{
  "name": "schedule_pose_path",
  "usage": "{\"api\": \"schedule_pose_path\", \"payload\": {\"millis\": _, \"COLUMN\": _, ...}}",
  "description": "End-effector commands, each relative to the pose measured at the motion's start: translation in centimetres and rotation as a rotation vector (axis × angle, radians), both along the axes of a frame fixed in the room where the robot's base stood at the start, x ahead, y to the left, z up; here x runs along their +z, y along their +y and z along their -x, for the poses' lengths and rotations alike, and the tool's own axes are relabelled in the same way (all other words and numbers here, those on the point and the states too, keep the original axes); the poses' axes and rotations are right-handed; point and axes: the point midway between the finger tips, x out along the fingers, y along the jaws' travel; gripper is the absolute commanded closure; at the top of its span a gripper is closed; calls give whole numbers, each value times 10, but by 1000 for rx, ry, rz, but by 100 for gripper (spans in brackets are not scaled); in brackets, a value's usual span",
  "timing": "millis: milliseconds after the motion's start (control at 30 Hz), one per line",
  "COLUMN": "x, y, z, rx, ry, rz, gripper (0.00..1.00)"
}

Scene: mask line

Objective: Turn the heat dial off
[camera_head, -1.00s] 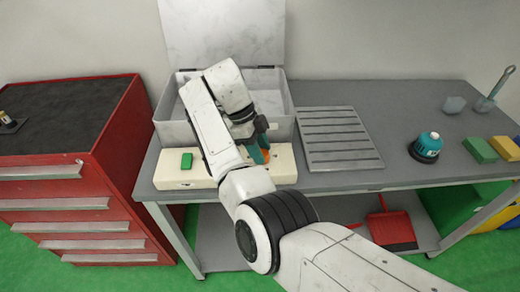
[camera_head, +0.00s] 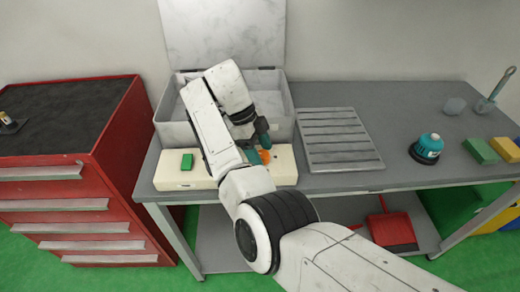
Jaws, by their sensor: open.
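The cream control panel (camera_head: 284,168) lies along the front of the open grey box on the bench. An orange dial (camera_head: 265,156) sits on its right part, partly hidden by my gripper. A green rectangular button (camera_head: 187,161) is on the panel's left part. My gripper (camera_head: 259,149) has dark and teal fingers and is open, pointing down at the dial. One finger is at the dial's left and the other is behind it. I cannot tell whether they touch it.
The grey box (camera_head: 170,133) with its lid up stands behind the panel. A slatted grey rack (camera_head: 338,139) lies to the right. A teal tool (camera_head: 427,148) and coloured blocks (camera_head: 480,150) are farther right. A red drawer cabinet (camera_head: 110,158) stands left.

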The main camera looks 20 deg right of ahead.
Motion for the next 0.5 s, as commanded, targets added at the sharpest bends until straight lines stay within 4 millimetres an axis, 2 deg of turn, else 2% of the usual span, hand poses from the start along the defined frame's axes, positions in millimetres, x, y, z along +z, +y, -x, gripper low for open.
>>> {"api": "schedule_pose_path", "payload": {"millis": 167, "x": 10, "y": 3, "z": -3, "rx": 0, "ry": -1, "rz": -2, "gripper": 34}}
{"api": "schedule_pose_path", "payload": {"millis": 500, "x": 67, "y": 21, "z": -19, "rx": 1, "ry": -2, "rz": -3, "gripper": 34}}
